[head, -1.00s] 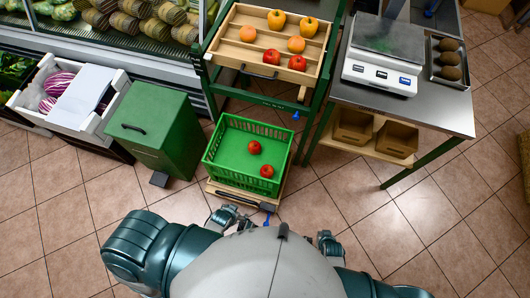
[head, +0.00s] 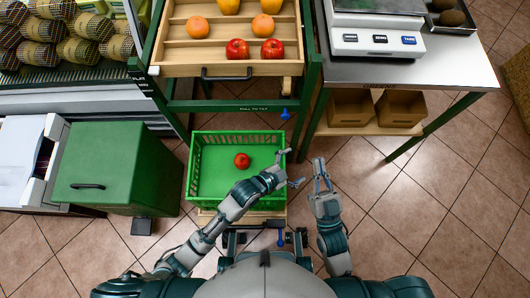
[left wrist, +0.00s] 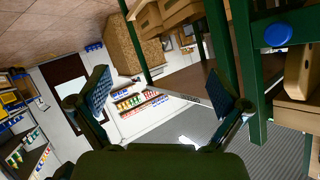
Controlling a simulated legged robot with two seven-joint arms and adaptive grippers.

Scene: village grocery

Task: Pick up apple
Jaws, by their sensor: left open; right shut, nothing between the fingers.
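In the head view, two red apples, left (head: 237,49) and right (head: 272,50), lie in the front of the slatted wooden tray (head: 190,70). Another red apple (head: 242,160) lies in the green crate (head: 205,208) below. My left forearm crosses the crate's right part and hides some of its floor. My left gripper (head: 291,168) is open and empty at the crate's right edge, apart from the apples. It also shows open in the left wrist view (left wrist: 162,68), with no apple between its fingers. My right gripper (head: 319,170) is shut and empty, right of the crate.
Oranges (head: 198,25) and yellow fruit lie behind the apples. The tray has a dark front handle (head: 227,77). A green bin (head: 120,160) stands left of the crate. A metal table (head: 440,70) with a scale stands right. Tiled floor is free at the right.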

